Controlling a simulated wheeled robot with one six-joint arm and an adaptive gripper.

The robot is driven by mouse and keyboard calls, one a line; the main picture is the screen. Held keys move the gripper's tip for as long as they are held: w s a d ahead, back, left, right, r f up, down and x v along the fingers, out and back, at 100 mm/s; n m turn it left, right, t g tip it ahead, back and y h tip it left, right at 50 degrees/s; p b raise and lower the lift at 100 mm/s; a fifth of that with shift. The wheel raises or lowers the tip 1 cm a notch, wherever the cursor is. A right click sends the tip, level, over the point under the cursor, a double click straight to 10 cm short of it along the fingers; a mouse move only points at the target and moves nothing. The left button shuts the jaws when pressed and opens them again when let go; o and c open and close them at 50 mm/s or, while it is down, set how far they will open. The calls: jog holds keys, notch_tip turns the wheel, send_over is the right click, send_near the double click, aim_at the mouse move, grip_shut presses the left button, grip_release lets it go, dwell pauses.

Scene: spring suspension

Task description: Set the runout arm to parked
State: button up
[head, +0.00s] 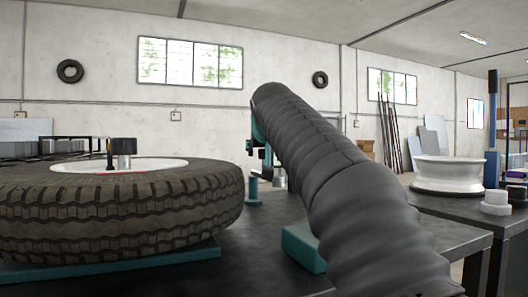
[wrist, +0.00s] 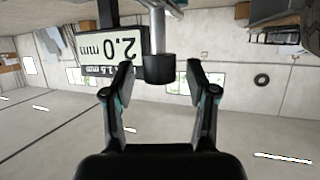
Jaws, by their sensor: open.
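In the wrist view my gripper (wrist: 160,80) is open, one finger on each side. A dark cylindrical knob (wrist: 160,68) on a metal rod (wrist: 155,12) lies at the fingertips, between them in the picture; I cannot tell whether they touch it. A white display (wrist: 112,46) reading "2.0 mm" upside down is beside it. I cannot tell for sure which part is the runout arm. In the head view my dark sleeved arm hides most of the teal post (head: 253,189) and what stands around it.
A large tyre (head: 120,215) on a white rim lies on a teal base (head: 120,265) at the left of the dark bench (head: 255,245), with a black-topped hub piece (head: 123,147) at its centre. A teal block (head: 303,246) sits beside my arm. A bare white rim (head: 448,175) stands on the right bench.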

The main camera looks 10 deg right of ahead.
jog(key=shift+w+f, duration=0.2)
jog(key=shift+w, duration=0.15)
jog(key=shift+c, duration=0.2)
grip_shut()
